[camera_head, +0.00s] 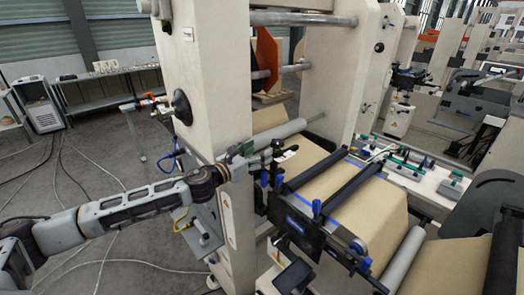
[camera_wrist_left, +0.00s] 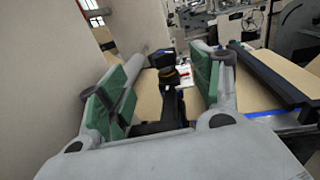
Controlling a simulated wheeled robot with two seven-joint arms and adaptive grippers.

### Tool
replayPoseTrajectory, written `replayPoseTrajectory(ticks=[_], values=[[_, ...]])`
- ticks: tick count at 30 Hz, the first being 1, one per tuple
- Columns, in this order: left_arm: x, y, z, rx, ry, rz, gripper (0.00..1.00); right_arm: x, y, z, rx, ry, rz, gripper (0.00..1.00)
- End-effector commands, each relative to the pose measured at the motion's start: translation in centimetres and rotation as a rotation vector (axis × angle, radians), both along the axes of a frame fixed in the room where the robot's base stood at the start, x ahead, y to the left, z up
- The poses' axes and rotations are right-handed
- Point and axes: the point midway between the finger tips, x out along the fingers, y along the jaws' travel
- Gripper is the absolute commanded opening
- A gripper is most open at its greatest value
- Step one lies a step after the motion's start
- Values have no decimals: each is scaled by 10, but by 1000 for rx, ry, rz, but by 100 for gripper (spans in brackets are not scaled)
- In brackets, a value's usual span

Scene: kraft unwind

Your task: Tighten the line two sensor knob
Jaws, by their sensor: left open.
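A black knob (camera_head: 277,144) stands upright on a dark post at the near left end of the web-guide frame, beside the machine's upright. It also shows in the left wrist view (camera_wrist_left: 163,60), ahead and roughly centred between the fingers. My left gripper (camera_head: 259,156) reaches in from the left past the upright, just short of the knob. In the wrist view its two green-padded fingers (camera_wrist_left: 163,92) are spread wide with nothing gripped. I cannot tell whether this knob is marked line two. My right gripper is not in view.
The beige upright (camera_head: 222,80) stands close behind my left arm. Kraft web (camera_head: 360,200) runs under dark bars (camera_head: 335,175) to the right. Blue knobs (camera_head: 316,207) line the front bracket. A bench (camera_head: 110,80) and floor cables lie at the left.

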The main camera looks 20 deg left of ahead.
Motion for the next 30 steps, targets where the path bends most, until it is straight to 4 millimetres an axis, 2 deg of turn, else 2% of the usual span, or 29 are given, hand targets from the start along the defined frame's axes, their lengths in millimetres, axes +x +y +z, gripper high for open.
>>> replayPoseTrajectory(ticks=[11, 30], values=[[-17, 8, 0, 1, 0, -1, 65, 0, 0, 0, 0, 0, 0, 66], [-18, 8, 0, -4, 2, 0, 65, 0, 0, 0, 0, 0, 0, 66]])
